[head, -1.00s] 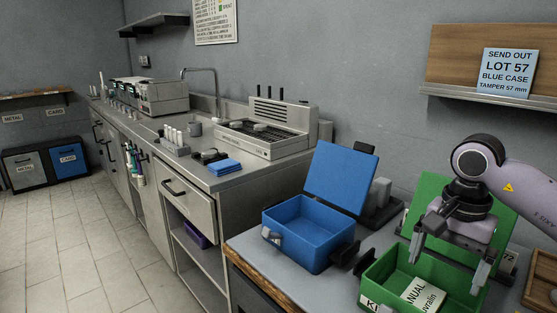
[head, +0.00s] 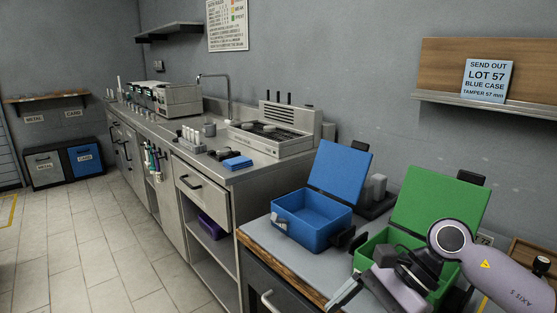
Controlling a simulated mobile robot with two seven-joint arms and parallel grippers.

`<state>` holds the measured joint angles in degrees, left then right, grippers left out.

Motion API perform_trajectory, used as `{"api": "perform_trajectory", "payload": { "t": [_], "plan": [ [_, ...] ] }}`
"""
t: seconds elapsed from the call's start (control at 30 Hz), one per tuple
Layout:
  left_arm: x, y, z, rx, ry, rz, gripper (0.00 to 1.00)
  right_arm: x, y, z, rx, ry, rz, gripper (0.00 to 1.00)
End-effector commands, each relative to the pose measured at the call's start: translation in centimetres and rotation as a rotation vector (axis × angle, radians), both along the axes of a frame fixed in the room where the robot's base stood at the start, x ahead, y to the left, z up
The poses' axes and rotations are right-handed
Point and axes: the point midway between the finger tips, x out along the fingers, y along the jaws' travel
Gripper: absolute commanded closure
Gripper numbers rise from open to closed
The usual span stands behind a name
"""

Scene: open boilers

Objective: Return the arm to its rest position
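My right arm comes in from the right. Its gripper (head: 392,300) is in front of and partly over the green case (head: 436,204), hiding much of its lower part. One finger shows at the lower left; the other is mostly hidden. The gripper looks open, and I see nothing held in it. The green case stands with its lid up. My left gripper is not in view.
An open, empty-looking blue case (head: 313,222) stands left of the green one on the grey worktop (head: 268,234). A wooden tray (head: 528,252) is at the far right. A steel counter (head: 238,178) with equipment runs along the wall. The tiled floor (head: 95,240) at left is clear.

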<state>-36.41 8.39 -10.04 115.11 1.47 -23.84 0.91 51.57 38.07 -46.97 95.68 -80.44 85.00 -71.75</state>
Motion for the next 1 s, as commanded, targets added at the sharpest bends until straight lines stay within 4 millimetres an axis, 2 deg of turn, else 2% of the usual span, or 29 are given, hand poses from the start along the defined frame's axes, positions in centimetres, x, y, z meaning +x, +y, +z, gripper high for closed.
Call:
{"api": "perform_trajectory", "payload": {
  "t": [0.03,0.1,0.2,0.37,0.5,0.63,0.77,0.87,0.9,1.0],
  "plan": [
    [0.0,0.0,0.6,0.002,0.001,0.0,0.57,-1.2,2.3,0.3,0.113,0.09,-0.048,0.01],
    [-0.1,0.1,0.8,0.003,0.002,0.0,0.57,-2.2,4.8,1.2,0.263,0.217,-0.129,0.01],
    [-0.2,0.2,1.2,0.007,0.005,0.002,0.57,-3.1,7.4,2.9,0.47,0.427,-0.255,0.01],
    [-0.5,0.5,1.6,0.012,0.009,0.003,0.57,-2.9,9.0,5.5,0.767,0.814,-0.483,0.01],
    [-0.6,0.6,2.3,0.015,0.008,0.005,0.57,-1.4,8.1,6.3,0.999,1.196,-0.7,0.01],
    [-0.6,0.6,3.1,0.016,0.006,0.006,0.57,0.1,5.7,5.0,1.194,1.572,-0.91,0.01],
    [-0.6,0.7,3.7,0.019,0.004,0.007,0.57,0.9,2.4,1.6,1.372,1.962,-1.128,0.01],
    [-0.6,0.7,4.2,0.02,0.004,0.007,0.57,0.3,-0.4,-2.4,1.504,2.269,-1.299,0.01],
    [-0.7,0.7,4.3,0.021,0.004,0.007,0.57,-0.4,-1.5,-4.2,-1.533,-2.359,1.348,0.01],
    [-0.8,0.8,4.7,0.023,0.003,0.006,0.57,-2.9,-4.0,-8.9,-1.318,-2.104,1.202,0.01]
  ]
}}
